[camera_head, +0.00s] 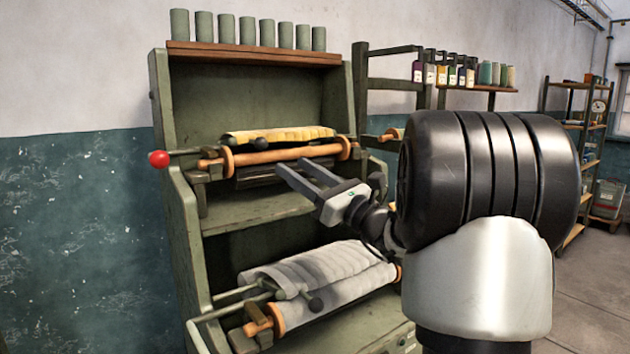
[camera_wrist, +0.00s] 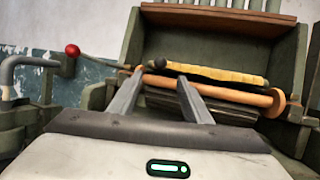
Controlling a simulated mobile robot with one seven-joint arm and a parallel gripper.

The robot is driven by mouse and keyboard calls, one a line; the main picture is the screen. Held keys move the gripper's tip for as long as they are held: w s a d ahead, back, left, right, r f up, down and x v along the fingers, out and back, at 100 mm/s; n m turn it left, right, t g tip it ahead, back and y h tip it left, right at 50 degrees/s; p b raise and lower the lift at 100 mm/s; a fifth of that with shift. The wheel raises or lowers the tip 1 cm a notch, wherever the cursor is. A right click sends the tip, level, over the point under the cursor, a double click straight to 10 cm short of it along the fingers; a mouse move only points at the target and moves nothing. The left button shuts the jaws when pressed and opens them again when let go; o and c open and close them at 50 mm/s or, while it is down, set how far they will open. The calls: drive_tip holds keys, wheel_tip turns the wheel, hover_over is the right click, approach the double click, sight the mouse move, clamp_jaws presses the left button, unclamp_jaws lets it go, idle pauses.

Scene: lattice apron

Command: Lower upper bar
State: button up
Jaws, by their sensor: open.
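My gripper (camera_head: 305,175) is open and empty, in front of the upper roller. Its two fingers also show apart in the wrist view (camera_wrist: 157,92), pointing toward that roller. The upper wooden roller (camera_head: 285,155) lies across the green frame, with yellow cloth (camera_head: 285,134) behind and above it; the roller also shows in the wrist view (camera_wrist: 235,94). A thin rod with a red ball (camera_head: 158,158) on its left end juts out at roller height; the ball also shows in the wrist view (camera_wrist: 72,50). A black knob (camera_head: 261,144) sits by the cloth. I cannot tell which piece is the upper bar.
Several green cylinders (camera_head: 247,31) stand on the top shelf (camera_head: 255,54). Shelves with bottles (camera_head: 460,76) stand behind right.

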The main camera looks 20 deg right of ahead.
drive_tip(key=v, duration=0.5)
idle(0.3)
